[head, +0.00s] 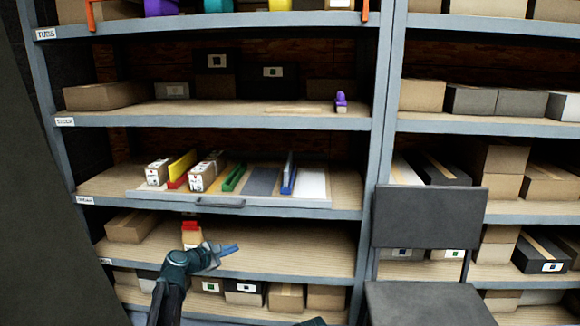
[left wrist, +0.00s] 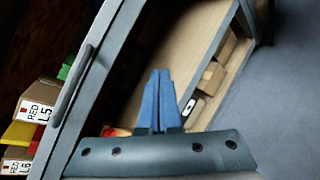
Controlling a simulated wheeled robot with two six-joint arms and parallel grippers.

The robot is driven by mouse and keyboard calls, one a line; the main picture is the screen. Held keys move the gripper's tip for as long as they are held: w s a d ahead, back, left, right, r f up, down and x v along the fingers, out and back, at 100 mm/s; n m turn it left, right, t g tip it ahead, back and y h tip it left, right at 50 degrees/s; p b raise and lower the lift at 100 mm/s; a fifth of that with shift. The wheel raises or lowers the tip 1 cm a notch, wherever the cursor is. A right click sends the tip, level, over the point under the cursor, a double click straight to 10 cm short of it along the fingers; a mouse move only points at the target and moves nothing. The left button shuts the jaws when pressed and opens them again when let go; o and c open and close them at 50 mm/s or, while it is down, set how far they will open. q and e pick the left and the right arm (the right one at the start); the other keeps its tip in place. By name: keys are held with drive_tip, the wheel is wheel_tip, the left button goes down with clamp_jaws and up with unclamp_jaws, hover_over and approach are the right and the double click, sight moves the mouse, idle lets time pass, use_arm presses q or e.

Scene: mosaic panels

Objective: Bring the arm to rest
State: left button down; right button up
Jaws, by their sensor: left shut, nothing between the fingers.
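My left gripper (head: 230,250) is in front of the lower shelf, below the tray, with its blue fingers pointing right. In the left wrist view its fingers (left wrist: 158,100) are together with nothing between them. My right gripper does not show for certain in either view.
A shelf rack stands ahead. A tray (head: 236,203) on its middle shelf bears red, yellow, green and blue panels and labelled boxes. A small box with a red top (head: 192,234) is just behind my left arm. A dark chair (head: 428,218) stands at the right. Boxes line the shelves.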

use_arm(q)
drive_tip(key=s+d+f+m+g+y, duration=0.1)
drive_tip(key=s+d+f+m+g, duration=0.35)
drive_tip(key=s+d+m, duration=0.35)
drive_tip(key=s+d+f+m+g, duration=0.3)
drive_tip(key=s+d+f+m, duration=0.2)
drive_tip(key=s+d, duration=0.4)
drive_tip(key=s+a+f+m+g+y, duration=0.2)
drive_tip(key=s+m+y, duration=0.3)
drive_tip(key=s, duration=0.6)
drive_tip(key=s+a+f+m+g+y, duration=0.25)
drive_tip(key=s+m, duration=0.45)
drive_tip(key=s, duration=0.4)
wheel_tip(320, 180, up, 36)
drive_tip(key=w+d+p, duration=0.1)
drive_tip(key=p, duration=3.5)
drive_tip(key=shift+d+r+p, duration=0.2)
drive_tip(key=shift+p, duration=0.2)
